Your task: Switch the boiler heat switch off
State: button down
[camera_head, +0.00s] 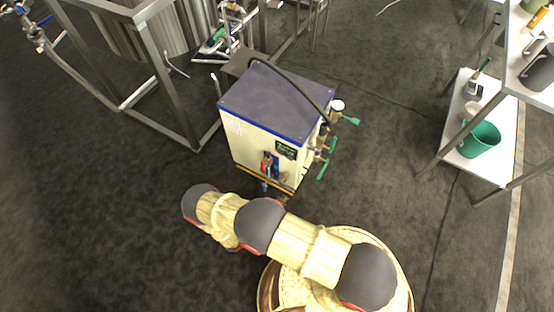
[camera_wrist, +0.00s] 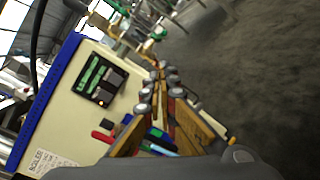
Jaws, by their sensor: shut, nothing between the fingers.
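The boiler is a cream box with blue edges and a dark top (camera_head: 280,105). Its front face fills the left of the wrist view (camera_wrist: 75,120), tilted, with a label reading like "BOILER". A dark control panel (camera_wrist: 100,78) with green markings and a small lit orange lamp is on that face; it also shows in the head view (camera_head: 286,150). I cannot single out the heat switch or its position. My gripper (camera_wrist: 161,68) is shut and empty, to the right of the panel in the wrist view and apart from it. In the head view my gripper cannot be made out clearly.
Red and blue handles show low on the boiler front (camera_head: 268,166). Green-handled valves (camera_head: 322,170) stick out on its right side, and a black hose (camera_head: 290,80) arches over its top. A metal frame (camera_head: 170,90) stands left, a shelf with a green bucket (camera_head: 480,139) right. Dark floor lies between.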

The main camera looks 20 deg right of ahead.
aim_at(281, 153)
jog(key=w+a+r+m+t+y, duration=0.1)
jog(key=w+a+r+m+t, duration=0.1)
jog(key=w+a+m+t, duration=0.2)
jog(key=w+a+t, duration=0.1)
jog(key=w+a, duration=0.2)
jog(key=w, duration=0.1)
jog(key=shift+w+r+t+y, duration=0.2)
jog(key=shift+t+y, duration=0.1)
jog(key=shift+y, duration=0.1)
jog(key=b+x, duration=0.4)
jog(key=x, duration=1)
jog(key=shift+f, duration=0.1)
